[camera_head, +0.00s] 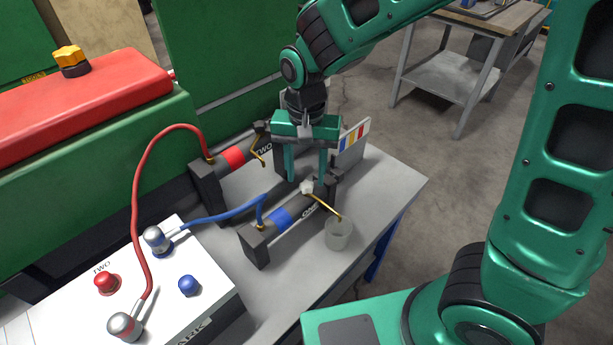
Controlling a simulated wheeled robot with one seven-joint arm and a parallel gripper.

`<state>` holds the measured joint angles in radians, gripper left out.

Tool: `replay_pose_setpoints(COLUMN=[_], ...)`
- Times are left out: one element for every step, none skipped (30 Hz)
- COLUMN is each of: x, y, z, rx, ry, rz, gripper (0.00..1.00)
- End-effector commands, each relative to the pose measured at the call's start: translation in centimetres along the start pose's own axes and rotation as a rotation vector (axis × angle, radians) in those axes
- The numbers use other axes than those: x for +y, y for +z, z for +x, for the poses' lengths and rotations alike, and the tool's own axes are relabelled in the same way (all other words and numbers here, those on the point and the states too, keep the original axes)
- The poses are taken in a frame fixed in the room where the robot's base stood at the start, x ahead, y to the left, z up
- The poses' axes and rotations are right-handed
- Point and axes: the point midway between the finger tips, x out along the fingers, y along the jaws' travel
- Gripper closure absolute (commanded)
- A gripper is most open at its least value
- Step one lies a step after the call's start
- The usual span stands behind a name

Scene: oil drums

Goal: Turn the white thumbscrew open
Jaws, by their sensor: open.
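The white thumbscrew (307,187) is a small pale knob on top of the right end of the dark cylinder marked ONE (303,213), which has a blue band. A thin brass tube (327,204) runs from beside it down to a clear cup (339,236). My gripper (307,177) points down with its two green fingers apart. The fingertips appear on either side of the thumbscrew, just above or behind it in the picture. I cannot tell whether they touch it. Nothing shows between the fingers.
A second cylinder marked TWO (236,158), with a red band, stands behind. A red hose (137,190) and a blue hose (215,217) run to a white panel (205,275) with knobs. A color-striped card (352,143) stands behind right. The grey table's (385,190) right side is clear.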

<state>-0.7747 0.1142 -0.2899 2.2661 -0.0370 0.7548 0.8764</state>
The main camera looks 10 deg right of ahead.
Motion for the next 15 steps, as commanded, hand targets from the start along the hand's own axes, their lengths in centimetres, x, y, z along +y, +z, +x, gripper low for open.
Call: replay_pose_setpoints(x=[0.0,0.1,0.1,0.1,0.1,0.1,0.1,0.0,0.0,0.0,0.0,0.0,0.0,0.0,0.0], y=[0.0,0.0,0.0,0.0,0.0,0.0,0.0,0.0,0.0,0.0,0.0,0.0,0.0,0.0,0.0], z=[0.7,1.1,1.4,1.6,1.8,2.0,2.2,2.2,2.3,2.4,2.4,2.4,2.4,2.4,2.4], rx=[-0.001,-0.001,-0.001,0.000,0.000,-0.001,0.000,0.000,0.000,0.000,0.001,0.001,0.001,0.001,0.001], ry=[0.003,0.003,0.002,0.002,0.002,0.002,0.001,0.001,0.000,0.000,0.000,-0.001,-0.001,-0.001,-0.001], rz=[0.001,0.001,0.001,0.001,0.001,0.001,0.001,0.001,0.001,0.000,0.001,0.000,0.000,0.000,0.000], gripper=[0.56,0.56,0.56,0.56,0.56,0.56,0.56,0.56,0.56,0.56,0.56,0.56,0.56,0.56,0.56])
